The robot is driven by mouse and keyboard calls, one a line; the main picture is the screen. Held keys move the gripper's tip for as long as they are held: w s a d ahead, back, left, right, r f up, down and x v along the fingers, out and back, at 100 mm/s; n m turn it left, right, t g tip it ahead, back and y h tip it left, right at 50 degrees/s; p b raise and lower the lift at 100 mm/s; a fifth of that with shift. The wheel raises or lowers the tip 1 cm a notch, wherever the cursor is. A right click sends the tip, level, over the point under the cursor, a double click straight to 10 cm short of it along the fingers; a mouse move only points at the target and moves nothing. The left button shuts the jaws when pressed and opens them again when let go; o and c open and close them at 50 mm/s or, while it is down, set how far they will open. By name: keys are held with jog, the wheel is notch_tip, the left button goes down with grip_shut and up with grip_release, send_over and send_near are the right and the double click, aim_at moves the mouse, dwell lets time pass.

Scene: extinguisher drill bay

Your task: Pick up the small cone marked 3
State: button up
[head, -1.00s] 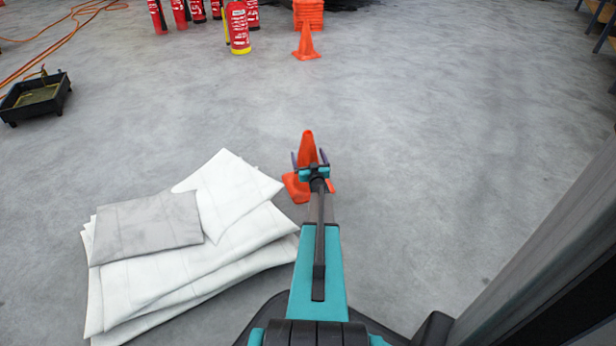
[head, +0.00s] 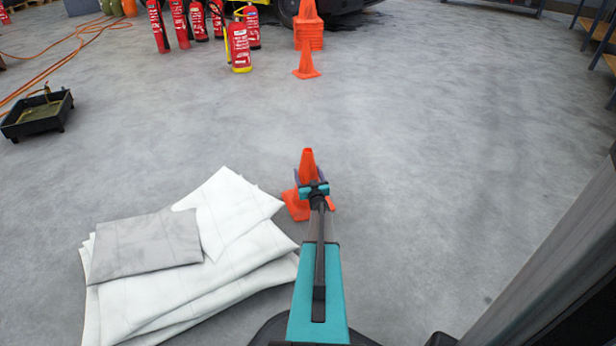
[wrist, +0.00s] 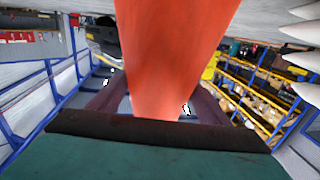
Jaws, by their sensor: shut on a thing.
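A small orange cone (head: 307,162) stands in front of me in the head view, with its base partly hidden behind my gripper. My gripper (head: 311,180) is shut on this cone around its upper body. In the wrist view the orange cone (wrist: 170,55) fills the middle between the jaws. No number can be read on it. Another small orange cone (head: 306,62) stands farther off on the floor, with no readable number.
White folded sheets with a grey pad (head: 145,246) lie left of my arm. Red extinguishers (head: 239,45) and a stack of orange cones (head: 309,32) stand at the back. A black tray (head: 38,115) is at the left. Floor on the right is clear.

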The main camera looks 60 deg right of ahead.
jog(key=shift+r+p, duration=0.95)
jog(key=shift+r, duration=0.8)
jog(key=s+a+p, duration=0.2)
jog(key=s+a, duration=0.1)
jog(key=s, duration=0.4)
jog(key=s+a+r+p, duration=0.1)
jog(key=s+a+p, duration=0.2)
jog(key=s, duration=0.4)
jog(key=shift+s+a, duration=0.3)
